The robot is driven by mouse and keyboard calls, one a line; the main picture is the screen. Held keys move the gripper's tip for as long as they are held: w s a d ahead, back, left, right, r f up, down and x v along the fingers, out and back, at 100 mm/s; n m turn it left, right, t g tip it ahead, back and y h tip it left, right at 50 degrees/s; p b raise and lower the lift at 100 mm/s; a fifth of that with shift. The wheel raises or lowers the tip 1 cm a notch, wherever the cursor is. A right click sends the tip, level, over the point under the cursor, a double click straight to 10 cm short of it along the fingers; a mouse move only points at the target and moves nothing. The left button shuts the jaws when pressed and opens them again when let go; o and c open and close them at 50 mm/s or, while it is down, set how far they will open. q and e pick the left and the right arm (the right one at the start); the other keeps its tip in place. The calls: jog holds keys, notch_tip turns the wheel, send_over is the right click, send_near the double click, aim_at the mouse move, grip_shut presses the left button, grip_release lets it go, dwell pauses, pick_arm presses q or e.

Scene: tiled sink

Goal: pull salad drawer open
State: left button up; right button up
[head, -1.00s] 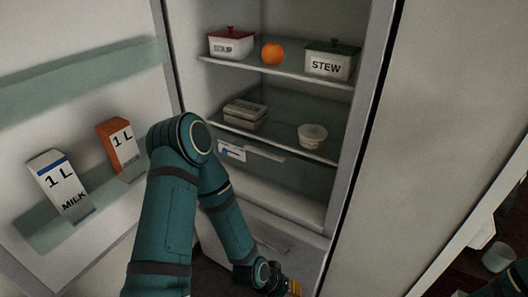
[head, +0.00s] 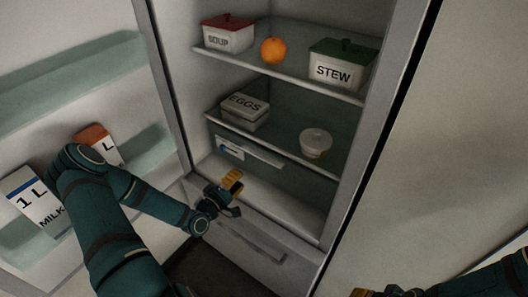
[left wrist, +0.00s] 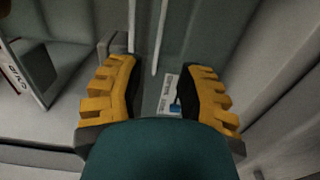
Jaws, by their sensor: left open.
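The fridge stands open. Under its middle shelf is a dark, glassy drawer front with a pale handle bar (head: 262,157) and a white-and-blue label (head: 230,147), too small to read. My left gripper (head: 232,182) is open and empty, just in front of and below this drawer front. In the left wrist view, the label (left wrist: 167,102) shows between the yellow fingers of my left gripper (left wrist: 158,78), and the pale bar (left wrist: 159,40) runs upward beyond them. I see no contact with the bar. My right gripper (head: 375,293) is cut off at the bottom edge.
A lower white drawer (head: 285,262) lies below. Shelves above hold an EGGS box (head: 245,107), a lidded tub (head: 316,143), a SOUP box (head: 228,37), an orange (head: 273,50) and a STEW box (head: 341,68). The open door at left holds a milk carton (head: 37,203) and an orange carton (head: 105,149).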

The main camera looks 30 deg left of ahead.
aim_at(260, 158)
pick_arm(q)
jog(key=w, duration=0.9)
jog(key=w+d, duration=0.1)
jog(key=w, duration=0.3)
jog(key=shift+w+b, duration=0.2)
jog(key=shift+b, duration=0.1)
jog(key=shift+c, duration=0.3)
grip_shut()
